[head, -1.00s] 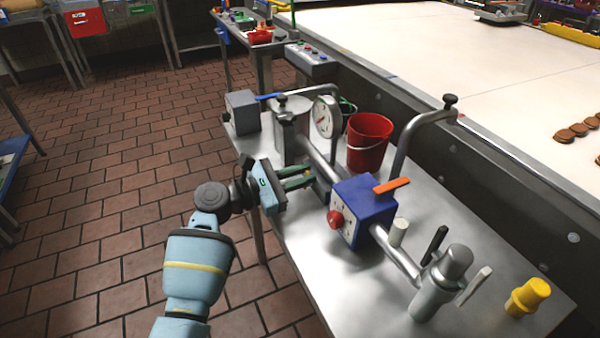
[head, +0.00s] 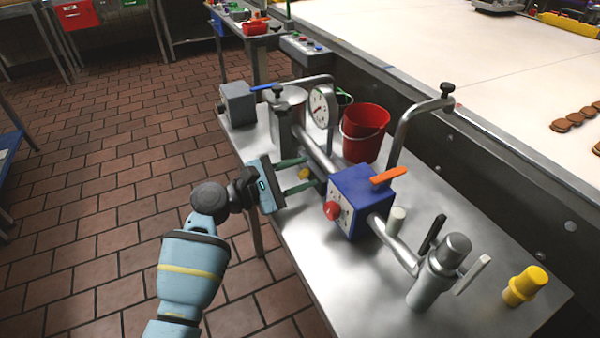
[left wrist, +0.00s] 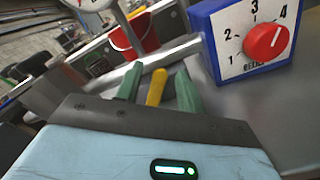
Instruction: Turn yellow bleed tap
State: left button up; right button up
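The yellow bleed tap (head: 304,173) is a small yellow handle low on the pipework, left of the blue box. In the left wrist view the yellow tap (left wrist: 156,88) stands between my two green fingers, tilted slightly right, with a gap visible on each side. My left gripper (head: 308,172) is open around the tap, reaching in from the left; its fingers (left wrist: 158,88) also show in the left wrist view. The tap's base is hidden. My right gripper is not in view.
A blue box (head: 352,200) with a red numbered dial (head: 332,210) and orange lever (head: 388,175) stands just right of the fingers. A gauge (head: 319,108), red bucket (head: 364,132) and steel pipes are behind. A yellow-capped piece (head: 525,286) stands at the table's right.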

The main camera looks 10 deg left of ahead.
pick_arm(q)
jog(key=shift+v, duration=3.85)
